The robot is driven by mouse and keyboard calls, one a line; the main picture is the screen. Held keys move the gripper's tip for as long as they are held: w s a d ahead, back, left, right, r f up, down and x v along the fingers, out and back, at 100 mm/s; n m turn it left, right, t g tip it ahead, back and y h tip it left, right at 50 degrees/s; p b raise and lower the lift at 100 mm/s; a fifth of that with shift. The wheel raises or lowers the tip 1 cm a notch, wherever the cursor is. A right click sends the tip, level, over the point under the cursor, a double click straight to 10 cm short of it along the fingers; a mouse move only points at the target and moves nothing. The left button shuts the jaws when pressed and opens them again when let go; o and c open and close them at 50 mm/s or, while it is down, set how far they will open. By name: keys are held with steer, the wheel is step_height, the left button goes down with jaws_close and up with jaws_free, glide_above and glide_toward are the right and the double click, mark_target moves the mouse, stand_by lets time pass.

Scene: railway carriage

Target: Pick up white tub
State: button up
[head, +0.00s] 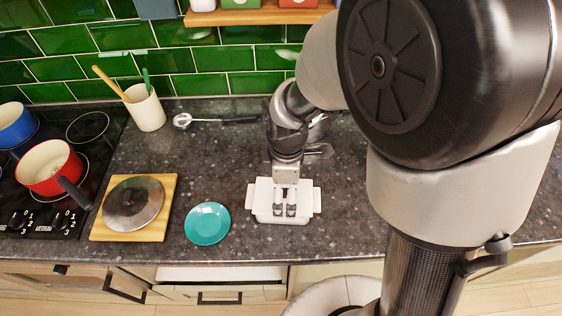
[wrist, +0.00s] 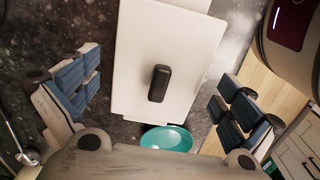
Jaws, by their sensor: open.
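The white tub (head: 264,213) stands on the dark speckled counter, right of the teal plate (head: 207,223). It has a tab on its left and right sides. In the wrist view its top is a pale flat rectangle (wrist: 140,45) with a small dark handle (wrist: 159,83) near the middle. My gripper (head: 285,208) is over the tub, pointing down, and hides part of it. In the wrist view my gripper (wrist: 158,82) is open, its blue-padded fingers apart on either side of the tub. Nothing is held. The height gap cannot be told.
A wooden board (head: 167,214) with a round metal lid (head: 132,203) lies left of the plate. A red pot (head: 50,168) sits on the hob. A utensil crock (head: 145,108) and a ladle (head: 183,120) are behind. The counter's front edge is close to the tub.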

steer(key=shift+w+a+f+b, duration=0.15)
steer(key=shift+f+b, duration=0.5)
steer(key=shift+f, duration=0.95)
steer(key=shift+s+a+f+b, duration=0.15)
steer(key=shift+f+b, duration=0.5)
steer(key=shift+f, duration=0.9)
steer(key=shift+w+r, duration=0.1)
steer(key=c, duration=1.7)
steer(key=shift+r, duration=0.1)
